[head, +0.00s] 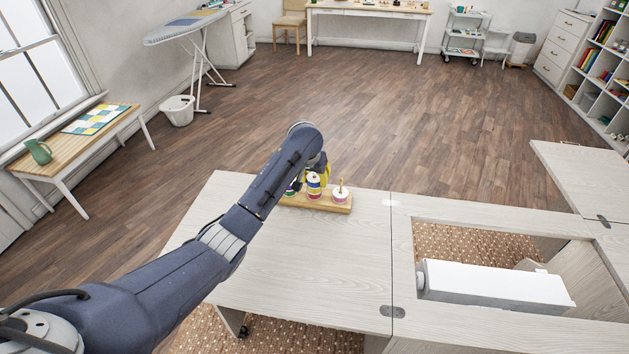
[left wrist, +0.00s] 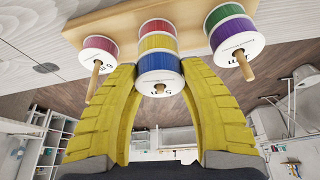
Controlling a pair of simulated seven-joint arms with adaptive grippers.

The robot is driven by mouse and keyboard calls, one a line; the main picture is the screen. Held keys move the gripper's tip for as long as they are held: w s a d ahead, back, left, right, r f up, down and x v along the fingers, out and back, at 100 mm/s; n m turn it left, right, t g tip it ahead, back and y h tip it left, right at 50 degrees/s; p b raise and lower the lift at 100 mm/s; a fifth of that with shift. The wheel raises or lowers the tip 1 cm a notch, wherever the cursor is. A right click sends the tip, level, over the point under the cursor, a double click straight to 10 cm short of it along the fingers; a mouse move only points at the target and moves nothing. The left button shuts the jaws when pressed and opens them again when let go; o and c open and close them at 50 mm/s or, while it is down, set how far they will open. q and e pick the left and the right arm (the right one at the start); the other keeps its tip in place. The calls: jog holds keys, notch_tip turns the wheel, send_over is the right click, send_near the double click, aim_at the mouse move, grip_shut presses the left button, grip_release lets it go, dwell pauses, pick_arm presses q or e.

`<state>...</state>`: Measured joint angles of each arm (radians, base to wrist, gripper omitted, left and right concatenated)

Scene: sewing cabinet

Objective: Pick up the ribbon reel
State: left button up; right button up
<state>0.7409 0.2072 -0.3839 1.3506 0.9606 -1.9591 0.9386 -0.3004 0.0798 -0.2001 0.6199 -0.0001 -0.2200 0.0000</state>
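A wooden stand (head: 325,205) with pegs holds ribbon reels near the far edge of the cabinet's left leaf. The middle peg bears stacked reels; the blue reel (left wrist: 158,66) is nearest the left wrist camera, with a yellow reel (left wrist: 157,43) and a red reel (left wrist: 158,26) behind it. A pink-red reel (left wrist: 98,48) is on one side peg; a green reel (left wrist: 224,13) and a purple reel (left wrist: 232,33) share the other. My left gripper (left wrist: 158,72) is open, its yellow fingers on either side of the blue reel. Contact cannot be told. My right gripper is not in view.
The cabinet top (head: 310,260) is clear in front of the stand. To the right, an opening holds a white machine (head: 495,285). Another leaf (head: 580,175) extends at the far right. My left arm hides part of the stand in the head view.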

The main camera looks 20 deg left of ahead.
pick_arm(q)
jog(key=shift+r, duration=0.1)
jog(key=shift+c, duration=0.3)
notch_tip(320, 180, up, 20)
dwell(0.8)
